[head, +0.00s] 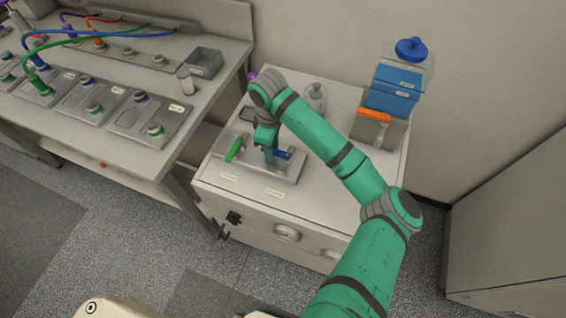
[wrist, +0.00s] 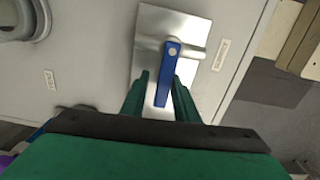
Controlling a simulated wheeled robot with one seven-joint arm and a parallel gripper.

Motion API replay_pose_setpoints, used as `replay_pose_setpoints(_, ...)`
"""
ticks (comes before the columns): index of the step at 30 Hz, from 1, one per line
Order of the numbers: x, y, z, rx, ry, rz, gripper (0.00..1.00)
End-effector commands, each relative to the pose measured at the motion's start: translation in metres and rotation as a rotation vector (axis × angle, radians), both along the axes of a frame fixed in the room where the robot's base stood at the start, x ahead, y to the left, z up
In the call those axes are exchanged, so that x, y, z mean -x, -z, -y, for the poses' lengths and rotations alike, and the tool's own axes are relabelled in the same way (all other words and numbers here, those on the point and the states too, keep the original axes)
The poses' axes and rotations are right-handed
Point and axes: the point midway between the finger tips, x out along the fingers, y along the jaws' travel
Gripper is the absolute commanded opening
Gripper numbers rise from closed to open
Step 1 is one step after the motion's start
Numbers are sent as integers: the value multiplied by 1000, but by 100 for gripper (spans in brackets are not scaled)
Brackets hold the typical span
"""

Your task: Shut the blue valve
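The blue valve's handle (head: 284,154) is on a metal plate on top of the white cabinet. In the wrist view the blue handle (wrist: 171,62) runs from a pivot at its upper end down between my fingers, slightly slanted. My gripper (wrist: 161,77) is open, with one green finger on each side of the handle. A gap shows on the left; the right finger is close to the handle, and I cannot tell if it touches. In the head view my gripper (head: 269,152) points down beside the blue handle and partly hides it.
A green handle (head: 235,149) stands left of the blue one on the same plate. A bench (head: 150,165) with battery stations is at left.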

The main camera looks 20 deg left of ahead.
Motion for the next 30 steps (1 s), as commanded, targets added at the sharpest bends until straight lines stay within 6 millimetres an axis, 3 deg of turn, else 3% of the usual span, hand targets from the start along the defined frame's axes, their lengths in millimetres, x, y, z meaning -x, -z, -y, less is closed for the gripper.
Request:
replay_pose_setpoints(5, -1, -7, 0, 0, 0, 1, 27)
replay_pose_setpoints(24, -5, -72, 2, 0, 3, 1, 27)
replay_pose_setpoints(30, -4, -80, 2, 0, 2, -1, 27)
